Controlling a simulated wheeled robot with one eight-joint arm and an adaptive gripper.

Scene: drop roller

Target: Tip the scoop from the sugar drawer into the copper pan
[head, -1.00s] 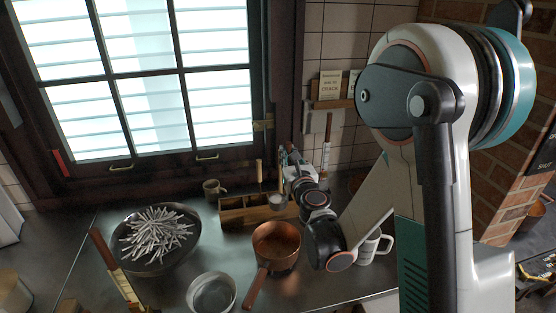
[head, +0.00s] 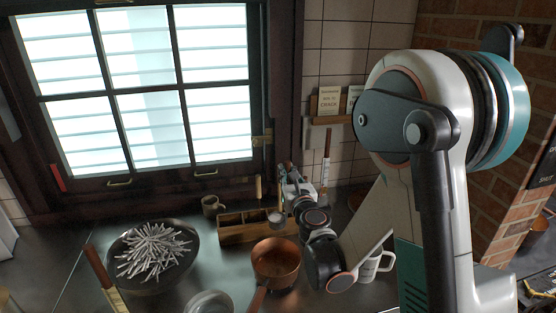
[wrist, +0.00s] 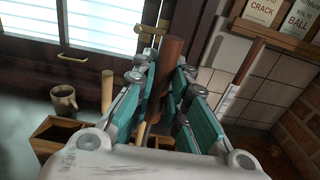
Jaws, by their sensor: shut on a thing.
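My gripper (wrist: 172,85) is shut around the dark brown wooden handle of the scoop (wrist: 172,62) in the wrist view. The scoop's bowl is hidden there. In the head view my gripper (head: 289,177) is small, above the right end of the wooden drawer box (head: 232,238). A small pale metal cup shape (head: 275,217) shows at that end; I cannot tell whether it is the scoop's bowl. Drawer labels are not readable. The copper pan (head: 276,258) stands on the counter in front of the box, below my gripper, its handle toward the front.
A dark bowl of pale sticks (head: 153,252) stands left of the pan, a metal bowl (head: 209,302) at the front. A white mug (head: 374,265) is right, beside my arm. A small mug (head: 211,205) and upright wooden rod (head: 258,187) are near the window.

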